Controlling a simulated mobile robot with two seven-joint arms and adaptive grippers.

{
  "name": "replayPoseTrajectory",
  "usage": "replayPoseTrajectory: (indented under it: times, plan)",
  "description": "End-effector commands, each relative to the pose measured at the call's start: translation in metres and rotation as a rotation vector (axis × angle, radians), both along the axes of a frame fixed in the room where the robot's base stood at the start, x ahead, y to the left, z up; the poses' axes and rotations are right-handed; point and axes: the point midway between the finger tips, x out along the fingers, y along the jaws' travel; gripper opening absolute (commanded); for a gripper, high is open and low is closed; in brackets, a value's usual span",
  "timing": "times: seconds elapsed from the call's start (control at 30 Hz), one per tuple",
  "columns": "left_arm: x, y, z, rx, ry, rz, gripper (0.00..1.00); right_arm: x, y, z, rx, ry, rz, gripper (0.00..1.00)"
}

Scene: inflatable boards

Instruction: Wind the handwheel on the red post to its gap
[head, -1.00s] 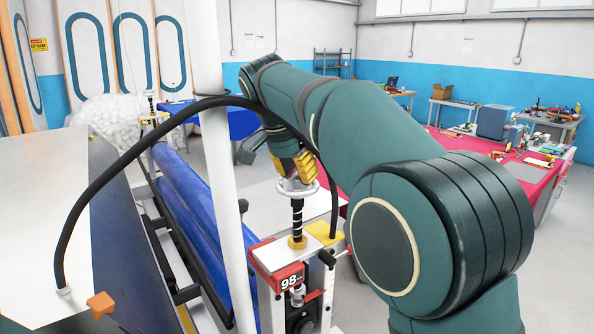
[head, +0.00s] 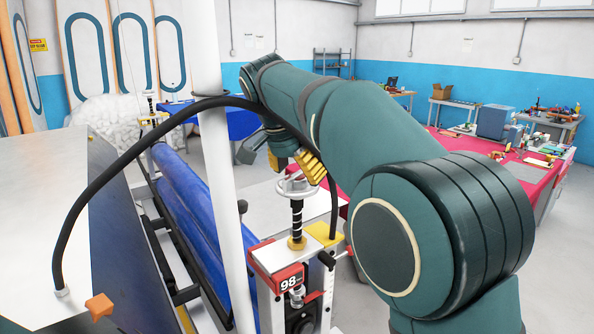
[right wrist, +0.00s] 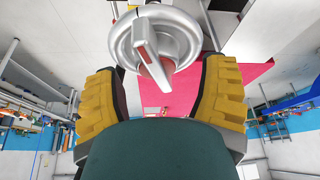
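My right gripper (head: 292,166) is just above and beside the handwheel. In the right wrist view its yellow fingers (right wrist: 162,72) are wide apart, with the wheel beyond and between their tips, and nothing is gripped. I cannot make out the gap. My left gripper is not in view.
A white pole (head: 222,200) and a black hose (head: 95,175) stand left of the post. A blue roll (head: 190,205) lies behind them. A similar smaller post (head: 150,110) is further back. A red-covered table (head: 450,150) is at right.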

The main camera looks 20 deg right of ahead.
Motion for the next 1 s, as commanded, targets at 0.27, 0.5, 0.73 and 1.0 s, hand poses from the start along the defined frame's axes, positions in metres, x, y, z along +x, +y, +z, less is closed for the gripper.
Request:
replayPoseTrajectory:
  times: [0.27, 0.5, 0.73, 1.0]
  plan:
    - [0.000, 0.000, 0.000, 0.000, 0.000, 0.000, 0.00, 0.000, 0.001, 0.003, 0.000, 0.002, 0.001, 0.72]
    - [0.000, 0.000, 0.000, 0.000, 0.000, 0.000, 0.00, 0.001, 0.000, 0.032, 0.000, 0.000, -0.001, 0.72]
    - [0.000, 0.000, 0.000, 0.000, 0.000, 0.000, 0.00, 0.002, 0.000, 0.062, 0.000, 0.000, -0.001, 0.72]
    - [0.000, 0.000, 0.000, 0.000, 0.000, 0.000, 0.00, 0.002, 0.000, 0.086, -0.001, 0.000, -0.003, 0.72]
